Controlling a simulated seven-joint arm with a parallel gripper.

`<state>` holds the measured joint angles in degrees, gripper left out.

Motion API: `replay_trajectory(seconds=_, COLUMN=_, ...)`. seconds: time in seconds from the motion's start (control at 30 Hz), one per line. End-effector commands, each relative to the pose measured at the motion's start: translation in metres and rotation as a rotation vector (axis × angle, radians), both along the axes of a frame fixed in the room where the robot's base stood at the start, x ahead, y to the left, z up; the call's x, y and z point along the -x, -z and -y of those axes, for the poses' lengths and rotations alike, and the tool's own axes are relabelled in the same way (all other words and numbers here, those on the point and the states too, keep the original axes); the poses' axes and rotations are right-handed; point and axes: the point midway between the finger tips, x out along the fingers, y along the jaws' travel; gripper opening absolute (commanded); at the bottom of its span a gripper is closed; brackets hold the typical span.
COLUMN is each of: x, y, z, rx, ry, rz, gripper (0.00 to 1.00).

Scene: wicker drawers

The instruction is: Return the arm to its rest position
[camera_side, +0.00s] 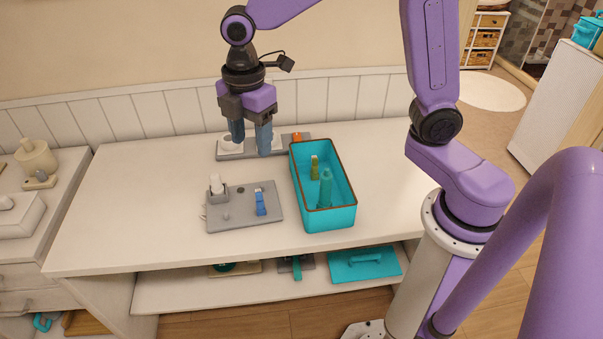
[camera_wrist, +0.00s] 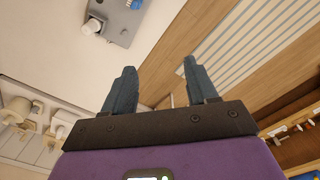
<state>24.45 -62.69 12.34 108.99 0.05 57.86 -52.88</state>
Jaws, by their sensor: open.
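My gripper (camera_side: 251,138) points down above the back of the white table (camera_side: 130,190), near the grey rear tray. Its two blue-grey fingers are apart with nothing between them. In the wrist view my gripper (camera_wrist: 158,85) is also open and empty, with floor and table edge beyond it. I cannot tell from these views how far the fingertips are above the table.
A teal bin (camera_side: 336,218) holding a green bottle (camera_side: 325,188) and a yellowish item (camera_side: 315,167) stands right of my gripper. A grey tray (camera_side: 240,216) with a blue item (camera_side: 260,203) lies in front. The rear tray (camera_side: 232,155) is close by. The table's left is clear.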

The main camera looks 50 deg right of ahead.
Motion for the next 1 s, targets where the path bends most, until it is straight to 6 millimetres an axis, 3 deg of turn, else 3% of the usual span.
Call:
replay_trajectory(seconds=0.1, x=0.042, y=-0.004, z=0.010, rx=-0.006, ry=0.078, rz=0.002, gripper=0.58)
replay_trajectory(seconds=0.4, x=0.142, y=-0.002, z=0.049, rx=-0.016, ry=0.293, rz=-0.001, gripper=0.58)
replay_trajectory(seconds=0.6, x=0.194, y=0.006, z=0.080, rx=-0.022, ry=0.419, rz=-0.004, gripper=0.58)
replay_trajectory(seconds=0.8, x=0.218, y=0.011, z=0.097, rx=-0.024, ry=0.484, rz=-0.007, gripper=0.58)
replay_trajectory(seconds=1.0, x=0.221, y=0.012, z=0.099, rx=-0.024, ry=0.495, rz=-0.007, gripper=0.58)
